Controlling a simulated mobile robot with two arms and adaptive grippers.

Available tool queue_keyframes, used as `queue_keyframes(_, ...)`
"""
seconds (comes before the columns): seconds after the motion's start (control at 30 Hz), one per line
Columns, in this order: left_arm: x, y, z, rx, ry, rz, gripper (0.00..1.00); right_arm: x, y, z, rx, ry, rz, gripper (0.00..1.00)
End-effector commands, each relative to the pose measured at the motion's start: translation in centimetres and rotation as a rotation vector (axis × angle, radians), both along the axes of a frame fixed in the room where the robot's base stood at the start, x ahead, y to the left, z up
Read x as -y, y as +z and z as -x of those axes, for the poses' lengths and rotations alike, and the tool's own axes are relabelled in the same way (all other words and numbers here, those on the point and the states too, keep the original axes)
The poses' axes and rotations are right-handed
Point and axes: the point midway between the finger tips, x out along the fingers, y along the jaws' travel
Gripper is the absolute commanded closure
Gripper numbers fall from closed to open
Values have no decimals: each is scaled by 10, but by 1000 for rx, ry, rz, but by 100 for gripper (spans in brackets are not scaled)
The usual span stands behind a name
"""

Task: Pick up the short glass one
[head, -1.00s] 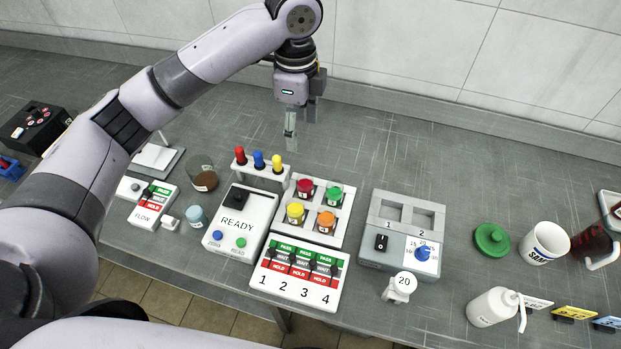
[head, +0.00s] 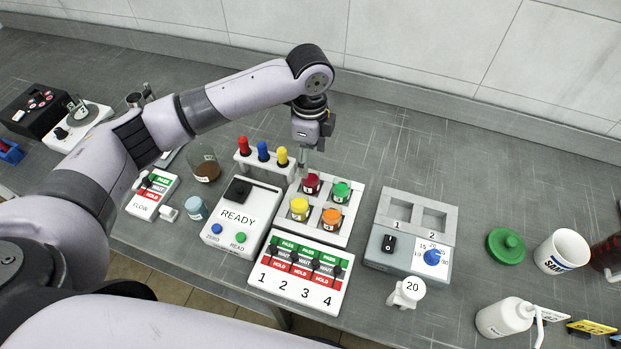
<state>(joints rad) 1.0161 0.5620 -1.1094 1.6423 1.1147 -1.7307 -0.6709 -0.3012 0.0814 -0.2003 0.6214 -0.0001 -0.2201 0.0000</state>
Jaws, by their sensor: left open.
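A short, clear glass beaker (head: 205,168) with brown contents stands on the bench left of centre, behind the READY box. A small pale-blue container (head: 196,209) stands just in front of it. Another clear vessel (head: 79,109) sits on a white device at the far left. My left gripper (head: 305,165) points down, open and with nothing seen between its fingers. It is near the back left of the jar tray, by the red-lidded jar, well to the right of the glass beaker. Its fingertips are small and partly hard to make out. My right gripper is out of view.
A rack (head: 262,165) of red, blue and yellow-topped tubes stands between the beaker and my gripper. The tray (head: 345,226) holds red, green, yellow and orange-lidded jars. A READY box (head: 262,212) and a PASS/WAIT/HOLD panel (head: 300,272) stand in front. The back of the bench is clear.

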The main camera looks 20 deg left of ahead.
Motion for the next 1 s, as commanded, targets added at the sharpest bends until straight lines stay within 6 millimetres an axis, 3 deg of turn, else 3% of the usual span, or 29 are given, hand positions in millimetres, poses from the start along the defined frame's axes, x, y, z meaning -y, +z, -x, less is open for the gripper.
queue_keyframes(0.33,1,-30,0,-1,0,-1,41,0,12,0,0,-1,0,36)
queue_keyframes(0.6,1,-68,-1,-1,0,-1,41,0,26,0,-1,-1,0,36)
queue_keyframes(0.9,1,-75,-1,2,-1,-1,41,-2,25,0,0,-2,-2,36)
queue_keyframes(1.0,1,-75,-1,1,-1,-1,48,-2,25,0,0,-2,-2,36)
